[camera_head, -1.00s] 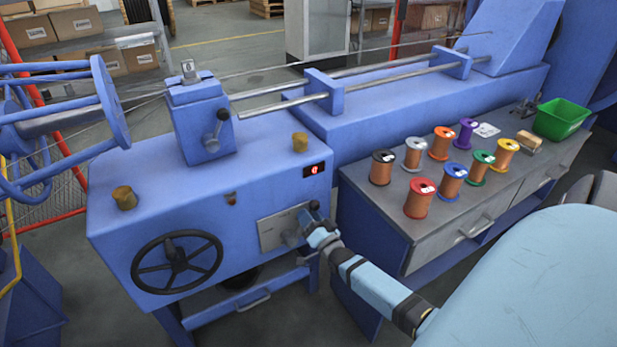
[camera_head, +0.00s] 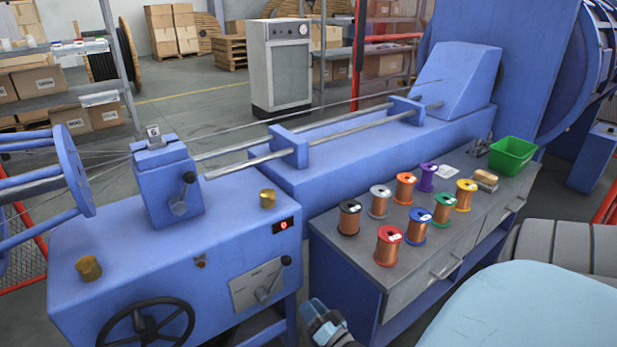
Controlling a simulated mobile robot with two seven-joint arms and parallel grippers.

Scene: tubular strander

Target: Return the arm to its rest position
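My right gripper (camera_head: 322,318) shows at the bottom edge of the head view, small and partly cut off, below the front of the blue machine. It is apart from the lever (camera_head: 272,285) on the grey plate. Whether its fingers are open or shut cannot be made out. I see nothing held in it. Most of the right arm is outside the view. My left gripper is not in view.
The blue machine (camera_head: 150,243) with its black handwheel (camera_head: 147,325) stands at the left. A grey-topped bench (camera_head: 345,250) to the right bears several wire spools and a green bin (camera_head: 512,154). A narrow floor gap lies between machine and bench.

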